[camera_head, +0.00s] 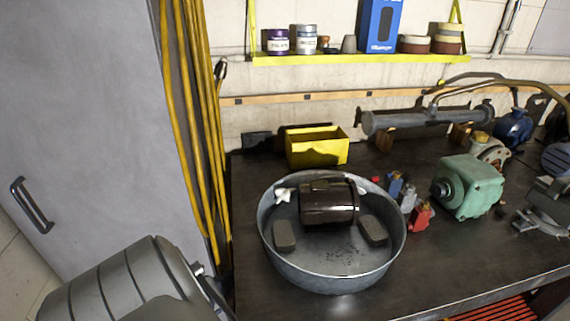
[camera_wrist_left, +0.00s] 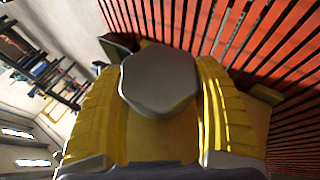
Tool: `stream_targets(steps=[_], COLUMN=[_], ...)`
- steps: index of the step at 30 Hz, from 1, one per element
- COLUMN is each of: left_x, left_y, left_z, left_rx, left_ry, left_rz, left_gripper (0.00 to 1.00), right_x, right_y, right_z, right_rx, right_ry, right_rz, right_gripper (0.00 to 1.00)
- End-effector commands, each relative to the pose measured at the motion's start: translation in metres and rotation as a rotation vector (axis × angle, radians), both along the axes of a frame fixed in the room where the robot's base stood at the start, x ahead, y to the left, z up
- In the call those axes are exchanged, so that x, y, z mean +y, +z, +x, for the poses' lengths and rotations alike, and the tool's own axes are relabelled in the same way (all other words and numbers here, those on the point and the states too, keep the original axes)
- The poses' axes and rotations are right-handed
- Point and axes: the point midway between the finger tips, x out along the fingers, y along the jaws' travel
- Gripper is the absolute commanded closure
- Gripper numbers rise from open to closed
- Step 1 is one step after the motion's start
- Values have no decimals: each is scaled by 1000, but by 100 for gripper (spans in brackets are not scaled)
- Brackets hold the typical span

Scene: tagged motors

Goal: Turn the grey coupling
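A grey, roughly six-sided piece (camera_wrist_left: 160,80), which looks like the grey coupling, sits between the two yellow ribbed fingers of my left gripper (camera_wrist_left: 160,100) in the left wrist view. The fingers appear to touch it on both sides, and it hides part of them. Its far side is hidden. In the head view I see neither gripper, and I cannot pick out the coupling there. My right gripper is in neither view.
On the dark bench (camera_head: 440,268) stands a round metal tub (camera_head: 335,283) holding a brown motor (camera_head: 328,204). A yellow bin (camera_head: 316,150) is behind it, a green motor (camera_head: 472,186) to the right. Red slats (camera_wrist_left: 240,40) show beyond the left gripper.

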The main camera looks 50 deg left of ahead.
Motion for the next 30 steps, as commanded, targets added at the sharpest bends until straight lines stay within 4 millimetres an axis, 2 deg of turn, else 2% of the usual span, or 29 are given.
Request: stream_targets(steps=[1,6,17,30], left_x=[-3,-2,4,36], left_y=[-1,-1,4,47], left_z=[-2,-1,-1,-7], left_rx=[3,1,0,0], left_ry=[-3,-1,0,0], left_rz=[-4,-2,1,0], left_gripper=[26,7,7,7], right_x=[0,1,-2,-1], right_y=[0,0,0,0], right_z=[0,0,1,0], right_rx=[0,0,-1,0], right_ry=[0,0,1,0], right_rz=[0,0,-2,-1], right_gripper=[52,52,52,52])
